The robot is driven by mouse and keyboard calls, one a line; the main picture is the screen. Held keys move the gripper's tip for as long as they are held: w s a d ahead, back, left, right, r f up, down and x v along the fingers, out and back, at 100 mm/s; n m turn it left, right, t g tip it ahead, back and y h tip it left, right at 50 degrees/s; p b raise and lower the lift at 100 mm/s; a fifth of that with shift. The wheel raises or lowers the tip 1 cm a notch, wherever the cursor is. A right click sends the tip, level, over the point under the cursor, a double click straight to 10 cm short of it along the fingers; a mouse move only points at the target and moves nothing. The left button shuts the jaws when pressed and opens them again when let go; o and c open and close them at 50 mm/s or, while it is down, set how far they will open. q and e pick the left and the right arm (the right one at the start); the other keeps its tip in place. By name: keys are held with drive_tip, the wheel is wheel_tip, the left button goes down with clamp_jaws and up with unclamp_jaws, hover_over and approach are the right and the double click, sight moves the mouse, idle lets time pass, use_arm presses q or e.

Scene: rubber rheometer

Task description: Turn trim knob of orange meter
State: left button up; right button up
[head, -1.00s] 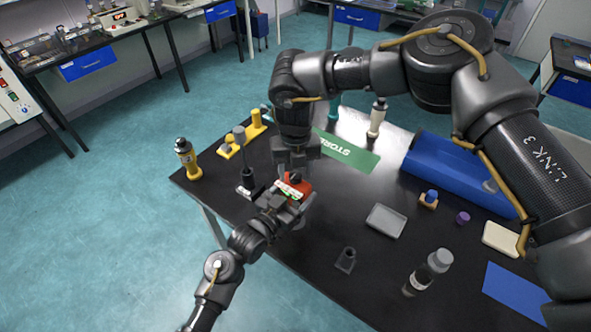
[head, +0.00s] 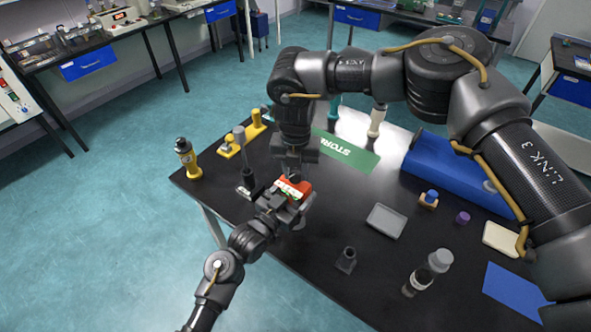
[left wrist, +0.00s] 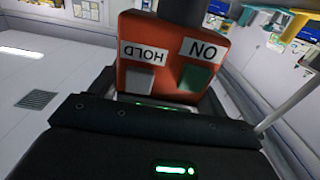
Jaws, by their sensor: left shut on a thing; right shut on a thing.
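The orange meter (head: 303,187) is held above the black table by my left gripper (head: 284,198), which is shut on its body. In the left wrist view the meter (left wrist: 172,48) shows an ON label above a green button and a HOLD label above a grey button, both upside down. My right gripper (head: 293,168) comes down from above and is shut at the meter's far end. A dark round part at that end shows at the top of the left wrist view. The trim knob itself is hidden by the right gripper's fingers.
On the table are a yellow-black bottle (head: 188,158), a dark stand (head: 247,184), a grey tray (head: 386,221), a small dark holder (head: 346,259), a dark bottle (head: 418,281), a green STORE mat (head: 350,155) and a blue case (head: 450,175).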

sight(296, 174)
use_arm(q)
drive_tip(key=shift+f, duration=0.1)
use_arm(e)
drive_tip(key=shift+m, duration=1.2)
drive_tip(key=o, duration=1)
wheel_tip(296, 174, up, 12)
drive_tip(key=shift+r, duration=0.1)
idle(2.5)
use_arm(q)
drive_tip(key=o, duration=1.1)
drive_tip(key=shift+o, duration=0.2)
